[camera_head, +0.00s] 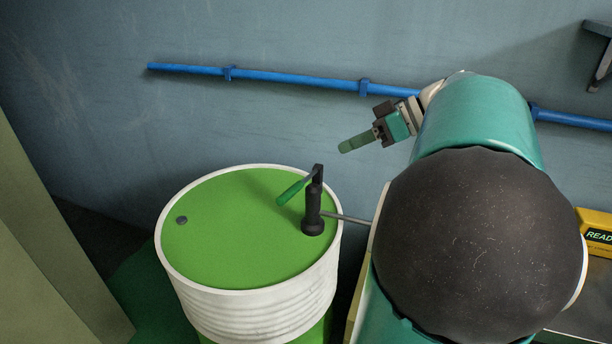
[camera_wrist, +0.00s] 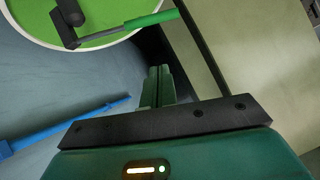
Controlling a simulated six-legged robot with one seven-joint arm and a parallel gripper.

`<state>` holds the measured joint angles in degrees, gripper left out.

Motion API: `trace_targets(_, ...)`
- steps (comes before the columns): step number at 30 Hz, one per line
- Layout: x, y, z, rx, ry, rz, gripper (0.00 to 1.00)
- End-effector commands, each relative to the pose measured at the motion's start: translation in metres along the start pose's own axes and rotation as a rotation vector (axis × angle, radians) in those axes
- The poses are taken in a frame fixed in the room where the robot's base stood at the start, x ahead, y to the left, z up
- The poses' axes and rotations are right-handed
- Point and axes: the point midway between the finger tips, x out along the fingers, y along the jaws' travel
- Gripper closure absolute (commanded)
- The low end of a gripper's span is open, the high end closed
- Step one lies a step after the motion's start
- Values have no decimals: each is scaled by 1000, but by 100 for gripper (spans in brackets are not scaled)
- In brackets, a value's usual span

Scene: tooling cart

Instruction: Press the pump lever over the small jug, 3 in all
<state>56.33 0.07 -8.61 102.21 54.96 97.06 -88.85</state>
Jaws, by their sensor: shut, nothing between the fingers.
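The black pump (camera_head: 313,210) stands upright on the white-rimmed drum's green lid (camera_head: 235,240). Its lever (camera_head: 291,191) has a green grip and points left and slightly down from the pump's top. In the wrist view the lever (camera_wrist: 150,20) crosses the top, beyond my fingers. My gripper (camera_head: 346,146) is shut and empty, above and to the right of the lever and apart from it; its closed green fingers (camera_wrist: 158,80) also show in the wrist view. A thin grey spout (camera_head: 347,218) runs right from the pump and passes behind my arm. I see no small jug.
A blue pipe (camera_head: 290,77) runs along the wall behind. A tan panel (camera_head: 45,240) stands left of the drum. A yellow box (camera_head: 597,232) is at the far right. My arm hides much of the right side. The air above the lid is free.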

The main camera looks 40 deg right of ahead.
Motion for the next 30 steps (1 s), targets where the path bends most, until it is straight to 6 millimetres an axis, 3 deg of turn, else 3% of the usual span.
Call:
trace_targets(8, 29, -1, 0, -1, -1, -3, 100)
trace_targets(19, 103, 0, 0, 0, -1, -3, 100)
trace_targets(24, 121, 1, 19, 2, 0, -2, 100)
trace_targets(30, 130, 1, 27, 0, -1, -1, 100)
